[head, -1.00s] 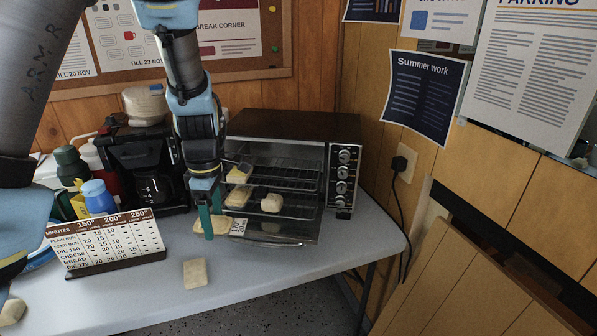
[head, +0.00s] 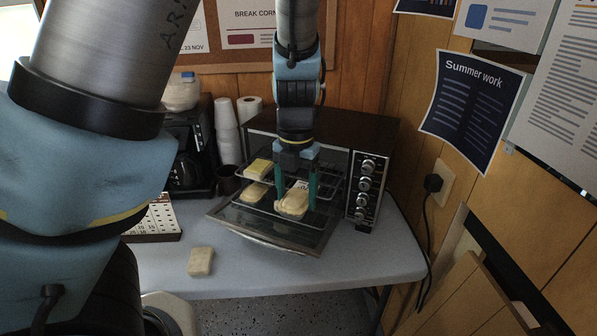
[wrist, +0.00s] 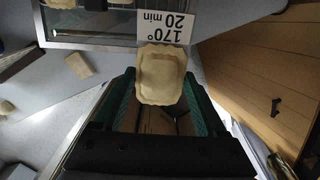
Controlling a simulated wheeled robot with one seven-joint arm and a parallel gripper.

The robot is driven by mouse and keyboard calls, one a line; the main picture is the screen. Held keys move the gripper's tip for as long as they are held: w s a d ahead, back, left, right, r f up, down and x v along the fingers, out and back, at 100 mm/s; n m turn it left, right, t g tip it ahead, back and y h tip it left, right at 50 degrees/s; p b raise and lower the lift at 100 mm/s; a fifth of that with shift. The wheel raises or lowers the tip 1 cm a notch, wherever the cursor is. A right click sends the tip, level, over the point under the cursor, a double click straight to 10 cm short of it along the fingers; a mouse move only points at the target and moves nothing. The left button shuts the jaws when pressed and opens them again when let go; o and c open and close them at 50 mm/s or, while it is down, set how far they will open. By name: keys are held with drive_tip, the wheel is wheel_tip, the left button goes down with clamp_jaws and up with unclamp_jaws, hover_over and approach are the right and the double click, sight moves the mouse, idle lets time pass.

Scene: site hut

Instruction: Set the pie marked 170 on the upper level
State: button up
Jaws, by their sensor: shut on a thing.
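My gripper (head: 296,195) has its green fingers shut on a pale, crimped-edge pie (head: 293,204), held up in front of the open oven (head: 340,135). The pie also shows between the fingers in the wrist view (wrist: 162,75). A white card reading 170° 20 min (wrist: 165,27) sits at the pie's far edge; I cannot tell how it is attached. A yellow piece (head: 258,168) lies on the upper rack at the left. Another pale piece (head: 254,192) lies lower at the left. The held pie and fingers hide part of the racks.
The oven's glass door (head: 262,230) is folded down in front. A pale slab (head: 200,262) lies on the table (head: 350,265). A printed chart (head: 155,222) stands at the left. Cups (head: 227,130) and a coffee maker (head: 185,170) stand left of the oven.

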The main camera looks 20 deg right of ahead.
drive_tip(key=w+d+p, duration=0.1)
drive_tip(key=w, duration=0.4)
drive_tip(key=w+d+p, duration=0.1)
drive_tip(key=w+d, duration=0.1)
drive_tip(key=w, duration=0.3)
drive_tip(key=w+d+p, duration=0.1)
drive_tip(key=w+d, duration=0.1)
drive_tip(key=w, duration=0.3)
drive_tip(key=shift+w+p, duration=0.25)
drive_tip(key=shift+p, duration=0.15)
drive_tip(key=shift+f+p, duration=0.8)
drive_tip(key=shift+f, duration=0.95)
drive_tip(key=shift+a+f, duration=0.1)
drive_tip(key=o, duration=1.4)
